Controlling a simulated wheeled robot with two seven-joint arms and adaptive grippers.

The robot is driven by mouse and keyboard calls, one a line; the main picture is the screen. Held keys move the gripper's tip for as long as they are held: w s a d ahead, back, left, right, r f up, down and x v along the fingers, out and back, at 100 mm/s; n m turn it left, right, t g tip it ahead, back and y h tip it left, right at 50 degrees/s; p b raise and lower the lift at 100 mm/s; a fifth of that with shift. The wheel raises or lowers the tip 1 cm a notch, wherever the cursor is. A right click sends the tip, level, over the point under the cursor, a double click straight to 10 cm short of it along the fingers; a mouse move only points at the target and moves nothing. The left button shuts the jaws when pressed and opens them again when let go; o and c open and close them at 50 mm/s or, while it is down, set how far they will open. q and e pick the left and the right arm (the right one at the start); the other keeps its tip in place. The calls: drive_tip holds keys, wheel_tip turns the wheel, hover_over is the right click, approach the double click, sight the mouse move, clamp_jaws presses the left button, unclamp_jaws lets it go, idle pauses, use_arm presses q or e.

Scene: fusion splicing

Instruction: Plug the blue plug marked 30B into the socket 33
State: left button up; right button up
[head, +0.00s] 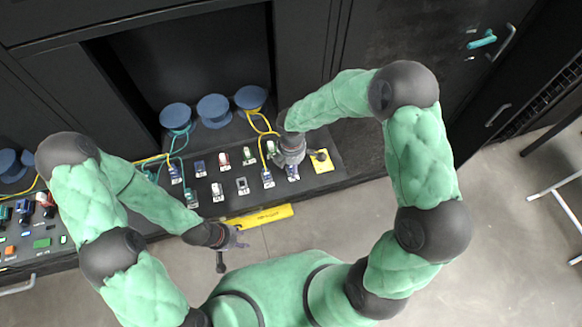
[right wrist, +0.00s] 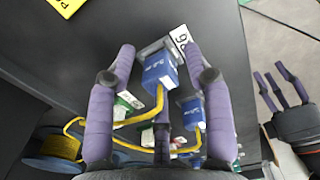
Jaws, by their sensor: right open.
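A blue plug (right wrist: 158,70) with small white markings, too small to read surely, stands between the fingers of my right gripper (right wrist: 160,50) in the right wrist view. A yellow cable runs from it. My right gripper is open around this plug; in the head view it (head: 291,160) hovers over the right end of the panel. A second blue plug (right wrist: 192,112) sits nearby with another yellow cable. My left gripper (head: 240,240) is empty, in front of the panel's edge; its fingers are spread in the right wrist view (right wrist: 280,92). I cannot make out socket 33.
Several other plugs and sockets, including a white one (head: 217,191) and a grey one (head: 242,185), stand in rows on the black panel. Blue spools (head: 213,110) stand behind them. A yellow label strip (head: 257,217) lies along the front edge. Open floor lies in front.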

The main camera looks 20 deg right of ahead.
drive_tip(key=shift+c, duration=0.3)
clamp_jaws()
drive_tip(key=shift+r, duration=0.2)
drive_tip(key=shift+r+p, duration=2.45)
drive_tip(key=shift+r, duration=0.4)
